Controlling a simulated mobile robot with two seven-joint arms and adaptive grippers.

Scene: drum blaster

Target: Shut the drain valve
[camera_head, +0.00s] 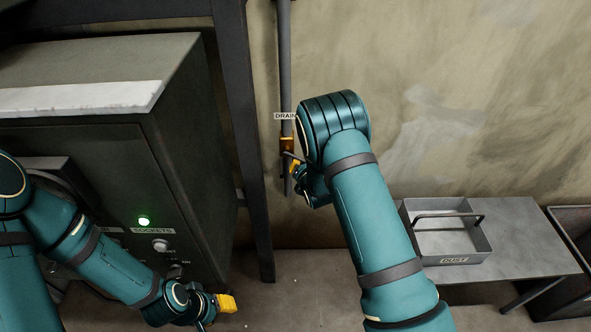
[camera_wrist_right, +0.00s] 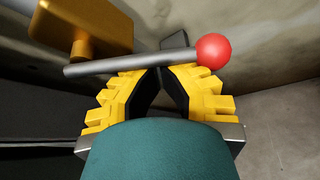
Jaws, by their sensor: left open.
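The drain valve (camera_head: 287,145) is a brass-coloured body on a grey vertical pipe at the wall, under a "DRAIN" label. In the right wrist view its brass body (camera_wrist_right: 88,28) is at upper left. Its grey lever (camera_wrist_right: 125,64) runs across the picture to a red ball knob (camera_wrist_right: 213,50). My right gripper (camera_wrist_right: 160,72) has its yellow fingers drawn together at the tips, just by the lever. The lever lies across the tips, not between them; contact cannot be told. In the head view my right arm partly hides this gripper. My left gripper (camera_head: 214,305) is open, low by the cabinet.
A dark cabinet (camera_head: 190,140) with a lit green button (camera_head: 144,222) and a knob (camera_head: 160,245) stands at left. A dark post (camera_head: 243,140) rises between it and the pipe. A grey "DUST" tray (camera_head: 455,259) sits on a low table (camera_head: 530,245) at right.

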